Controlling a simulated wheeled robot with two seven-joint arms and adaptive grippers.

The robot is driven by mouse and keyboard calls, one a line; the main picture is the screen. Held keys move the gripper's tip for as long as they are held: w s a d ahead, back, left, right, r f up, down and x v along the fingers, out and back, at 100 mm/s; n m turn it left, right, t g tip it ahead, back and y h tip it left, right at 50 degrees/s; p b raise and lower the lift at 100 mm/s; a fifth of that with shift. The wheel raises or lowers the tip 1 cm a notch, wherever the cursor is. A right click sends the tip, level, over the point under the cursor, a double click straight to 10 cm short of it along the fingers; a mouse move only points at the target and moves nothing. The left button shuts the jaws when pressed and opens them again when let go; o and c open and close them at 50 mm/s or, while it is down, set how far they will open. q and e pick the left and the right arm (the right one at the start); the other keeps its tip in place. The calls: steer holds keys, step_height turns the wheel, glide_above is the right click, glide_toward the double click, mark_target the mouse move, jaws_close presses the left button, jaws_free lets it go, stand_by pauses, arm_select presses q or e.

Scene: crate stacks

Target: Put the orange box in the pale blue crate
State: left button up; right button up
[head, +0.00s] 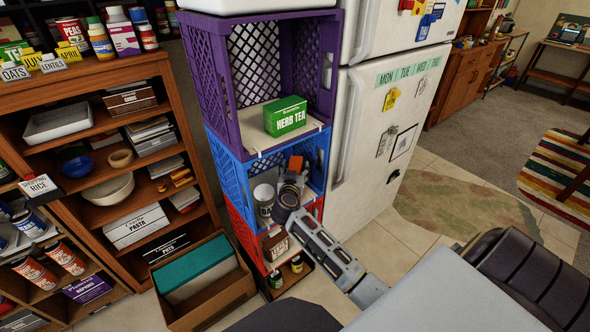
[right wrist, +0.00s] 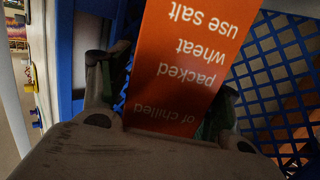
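The orange box (right wrist: 185,65) with upside-down white print fills the middle of the right wrist view. In the head view only a small orange part (head: 296,163) shows at my gripper. My right gripper (head: 291,180) reaches into the front of the bright blue crate (head: 228,185), the middle one of the stack. Its fingers (right wrist: 165,90) lie along both sides of the box and appear closed on it. Blue lattice walls show around the box in the wrist view. No crate shows clearly as pale blue. My left gripper is out of view.
A purple crate (head: 215,95) with a green tea box (head: 286,117) stands above the blue one, a red crate (head: 245,235) below. A white can (head: 264,198) stands inside the blue crate, left of my gripper. The fridge (head: 372,135) is close on the right, shelves (head: 95,75) on the left.

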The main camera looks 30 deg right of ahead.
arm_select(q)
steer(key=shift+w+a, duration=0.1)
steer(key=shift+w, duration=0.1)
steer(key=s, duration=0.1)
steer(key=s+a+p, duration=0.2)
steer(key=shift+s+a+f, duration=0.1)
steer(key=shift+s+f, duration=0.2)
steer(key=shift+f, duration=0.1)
arm_select(e)
steer(key=v, duration=1.2)
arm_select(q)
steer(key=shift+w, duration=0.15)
